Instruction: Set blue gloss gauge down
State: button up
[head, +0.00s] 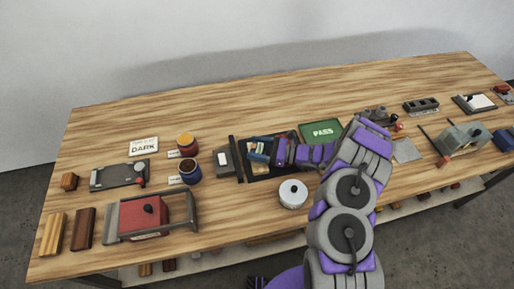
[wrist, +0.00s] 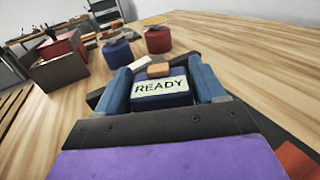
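The blue gloss gauge (wrist: 160,100) is a small blue block with a pale "READY" display and an orange piece at its far end. In the wrist view it sits between the two blue fingers of my gripper (wrist: 163,88), which appear closed against its sides. In the head view my gripper (head: 259,151) is over the dark tray (head: 263,174), left of the green "PASS" pad (head: 321,132). The gauge is small and partly covered by the fingers there. I cannot tell whether its underside touches anything.
A grey block (head: 223,160) stands left of the tray. A red jar (head: 187,147) and a blue jar (head: 190,173) stand farther left, near the "DARK" card (head: 143,145). The table's back strip is clear.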

jog(key=o, duration=0.4)
jog(key=shift+c, duration=0.2)
